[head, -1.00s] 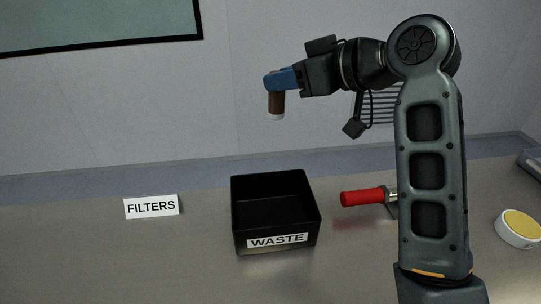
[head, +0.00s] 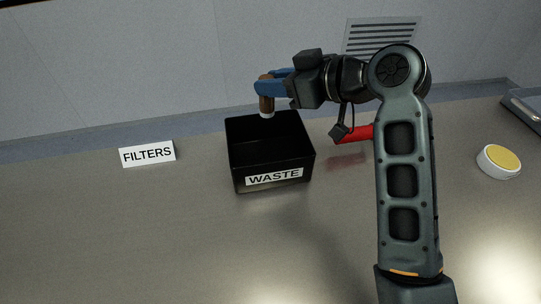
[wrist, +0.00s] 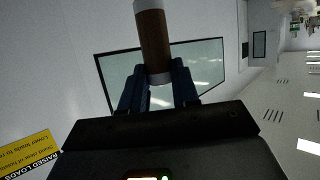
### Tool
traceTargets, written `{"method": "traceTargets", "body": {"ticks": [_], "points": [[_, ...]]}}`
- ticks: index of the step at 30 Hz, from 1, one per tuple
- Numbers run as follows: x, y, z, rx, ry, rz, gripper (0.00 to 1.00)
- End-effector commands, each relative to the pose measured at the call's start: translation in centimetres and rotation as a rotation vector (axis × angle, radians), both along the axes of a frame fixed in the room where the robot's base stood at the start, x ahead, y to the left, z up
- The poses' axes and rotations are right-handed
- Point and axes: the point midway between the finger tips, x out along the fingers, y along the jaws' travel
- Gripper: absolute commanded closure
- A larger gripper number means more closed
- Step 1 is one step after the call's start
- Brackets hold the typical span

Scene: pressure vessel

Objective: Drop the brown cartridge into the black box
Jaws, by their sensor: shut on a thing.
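The brown cartridge (head: 266,102) has a brown body and a white lower end. My gripper (head: 268,88) is shut on it with blue fingers and holds it upright. In the head view the cartridge's white end shows against the back part of the black box (head: 271,179), which is open at the top and labelled WASTE. How high above the box it hangs, I cannot tell for sure. In the wrist view the cartridge (wrist: 152,38) stands out between the fingers (wrist: 158,88). The box does not show in that view.
A FILTERS sign (head: 147,153) stands left of the box. A red handle (head: 354,134) lies to the right, partly behind my arm. A round white and yellow thing (head: 498,161) sits farther right. The counter (head: 90,230) in front is clear.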

Motion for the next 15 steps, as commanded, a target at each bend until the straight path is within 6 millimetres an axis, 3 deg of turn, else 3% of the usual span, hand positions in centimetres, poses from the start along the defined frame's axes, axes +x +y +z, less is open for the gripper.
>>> {"method": "traceTargets", "body": {"ticks": [1,6,15], "points": [[0.0,0.0,-1.1,0.001,0.001,0.001,0.99],[0.0,0.0,-2.3,-0.001,0.001,0.001,0.99],[0.0,0.0,-2.3,0.0,0.0,0.001,0.99]]}}
